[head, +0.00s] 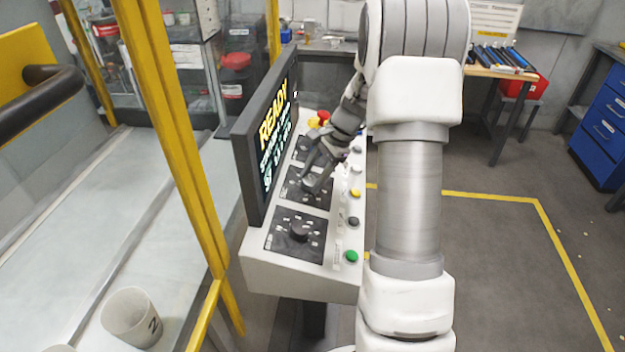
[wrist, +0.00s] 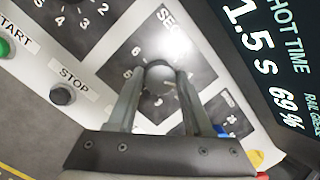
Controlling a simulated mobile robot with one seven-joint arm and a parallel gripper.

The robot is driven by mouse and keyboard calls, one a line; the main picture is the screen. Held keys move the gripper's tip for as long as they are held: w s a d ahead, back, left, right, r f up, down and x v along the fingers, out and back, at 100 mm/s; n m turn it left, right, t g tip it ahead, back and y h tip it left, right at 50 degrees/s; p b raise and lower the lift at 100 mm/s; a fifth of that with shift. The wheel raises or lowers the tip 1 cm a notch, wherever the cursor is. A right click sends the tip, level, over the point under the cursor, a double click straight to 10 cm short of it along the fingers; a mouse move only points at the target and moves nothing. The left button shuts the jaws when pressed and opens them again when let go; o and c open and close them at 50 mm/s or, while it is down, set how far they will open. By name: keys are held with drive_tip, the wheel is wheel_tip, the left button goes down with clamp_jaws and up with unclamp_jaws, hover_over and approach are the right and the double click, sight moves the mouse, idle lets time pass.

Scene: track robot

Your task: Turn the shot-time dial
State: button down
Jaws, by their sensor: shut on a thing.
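The middle dial of the console has a dark square plate with white numbers and a label starting "SEC" in the wrist view. Its round grey knob (wrist: 160,74) sits between the two fingers of my gripper (wrist: 160,88). My gripper is shut on this knob, one finger on each side. In the head view my gripper (head: 313,184) reaches down onto the middle dial plate (head: 322,200), and its fingers hide most of the knob. The screen (wrist: 268,55) reads "SHOT TIME 1.5 s" and 69% in the wrist view. In the head view the screen (head: 270,135) shows "READY".
A near dial (head: 298,231) and a far dial plate (head: 304,146) flank the middle one. Several buttons, including a green START button (head: 351,257), line the console's right edge. A red emergency knob (head: 323,117) stands at the back. A yellow post (head: 165,110) rises left of the screen.

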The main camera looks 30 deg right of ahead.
drive_tip(key=shift+n+b, duration=0.3)
drive_tip(key=shift+n, duration=1)
drive_tip(key=shift+g, duration=0.3)
drive_tip(key=shift+c, duration=1.5)
unclamp_jaws()
drive_tip(key=shift+d+r, duration=0.1)
drive_tip(key=v, duration=1.7)
drive_tip(key=shift+s+r, duration=0.1)
drive_tip(key=shift+r, duration=0.05)
